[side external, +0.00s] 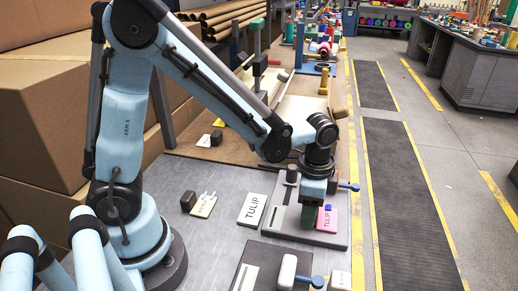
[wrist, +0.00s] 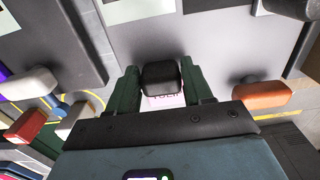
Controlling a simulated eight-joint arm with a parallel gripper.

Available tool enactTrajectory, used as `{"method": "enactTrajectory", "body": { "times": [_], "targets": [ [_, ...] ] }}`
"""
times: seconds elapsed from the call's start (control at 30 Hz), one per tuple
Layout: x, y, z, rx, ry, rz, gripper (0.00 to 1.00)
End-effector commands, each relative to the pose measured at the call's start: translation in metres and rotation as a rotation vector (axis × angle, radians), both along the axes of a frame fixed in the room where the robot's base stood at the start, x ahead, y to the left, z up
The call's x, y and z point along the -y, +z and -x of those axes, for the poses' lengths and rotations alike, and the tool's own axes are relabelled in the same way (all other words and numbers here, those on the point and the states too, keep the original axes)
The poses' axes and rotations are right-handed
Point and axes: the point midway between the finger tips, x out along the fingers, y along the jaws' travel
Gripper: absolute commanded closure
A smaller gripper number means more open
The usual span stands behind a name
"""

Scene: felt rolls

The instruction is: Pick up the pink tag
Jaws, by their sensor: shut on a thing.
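The pink tag (side external: 328,222), lettered TULIP, is at my gripper (side external: 308,211), over the grey plate at the right of the side external view. In the wrist view, the green fingers of my gripper (wrist: 160,88) are closed on a dark block at the tag's end. A pale strip of the tag (wrist: 162,102) with part of its lettering shows between the fingers; the rest is hidden. I cannot tell whether the tag touches the plate.
A white TULIP card (side external: 253,210) lies left of the plate (side external: 290,228). A cream tag (side external: 203,206) with a dark block lies farther left. A white-headed mallet-like thing (side external: 287,272) stands in front. Cardboard boxes (side external: 40,120) are at the left.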

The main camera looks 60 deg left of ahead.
Motion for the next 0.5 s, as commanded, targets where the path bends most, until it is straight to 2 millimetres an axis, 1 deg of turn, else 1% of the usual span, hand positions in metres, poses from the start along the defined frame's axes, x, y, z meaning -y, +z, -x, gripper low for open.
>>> {"method": "enactTrajectory", "body": {
  "times": [0.03,0.07,0.1,0.33,0.5],
  "targets": [
    [0.0,0.0001,0.0,0.0,0.0,0.0,0.89],
    [0.0,0.0001,0.0,0.0,0.0,0.0,0.92],
    [0.0,0.0001,0.0,0.0,0.0,0.0,0.99],
    [0.0,0.0009,0.0,0.0,0.0,0.0,0.99],
    [-0.0001,0.0082,0.0001,0.0,0.0,0.0,0.99]
  ]
}}
